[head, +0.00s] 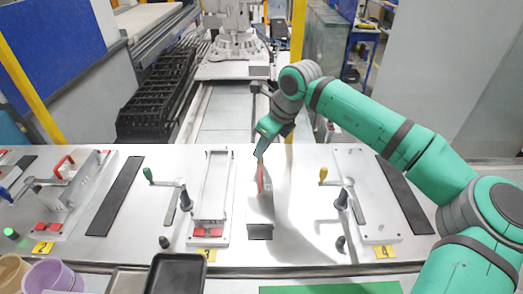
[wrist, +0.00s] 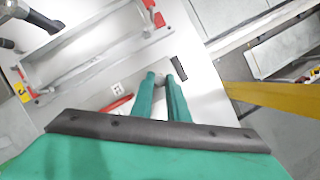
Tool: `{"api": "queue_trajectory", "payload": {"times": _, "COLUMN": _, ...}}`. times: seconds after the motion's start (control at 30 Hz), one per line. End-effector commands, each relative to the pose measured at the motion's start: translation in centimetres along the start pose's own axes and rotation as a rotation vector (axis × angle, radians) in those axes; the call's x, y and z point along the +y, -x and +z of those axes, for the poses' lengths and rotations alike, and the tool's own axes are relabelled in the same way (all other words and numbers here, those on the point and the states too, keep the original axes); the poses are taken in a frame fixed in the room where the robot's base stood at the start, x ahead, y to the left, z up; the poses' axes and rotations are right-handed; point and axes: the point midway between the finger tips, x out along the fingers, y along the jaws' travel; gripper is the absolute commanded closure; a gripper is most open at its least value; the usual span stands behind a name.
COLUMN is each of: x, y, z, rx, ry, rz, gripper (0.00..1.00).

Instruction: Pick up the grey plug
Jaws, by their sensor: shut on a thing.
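My gripper (head: 258,154) reaches down over the middle of the white table, just right of the clamp fixture at station 3. In the wrist view its two green fingers (wrist: 161,77) are closed on a small grey piece, which I take to be the grey plug (wrist: 160,82). Most of the plug is hidden between the fingers. In the head view I cannot make out the plug. I cannot tell whether it touches the table.
A fixture with red pads (head: 213,190) stands left of my gripper, with a green-handled clamp (head: 182,190) beside it. A red strip (head: 262,180) lies close below the gripper. A yellow-handled clamp (head: 345,190) stands right. A black tray (head: 176,273) is at the front.

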Motion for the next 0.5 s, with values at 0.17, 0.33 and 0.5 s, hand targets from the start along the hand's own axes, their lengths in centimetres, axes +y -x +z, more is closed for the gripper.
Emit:
{"api": "queue_trajectory", "payload": {"times": 0.17, "x": -0.1, "y": 1.1, "z": 0.5, "rx": -0.001, "ry": 0.000, "rz": -0.002, "gripper": 1.00}}
{"api": "queue_trajectory", "payload": {"times": 0.33, "x": 0.2, "y": 3.3, "z": 1.2, "rx": 0.000, "ry": 0.001, "rz": -0.003, "gripper": 1.00}}
{"api": "queue_trajectory", "payload": {"times": 0.5, "x": 2.9, "y": 6.8, "z": 1.5, "rx": 0.000, "ry": 0.002, "rz": -0.004, "gripper": 1.00}}
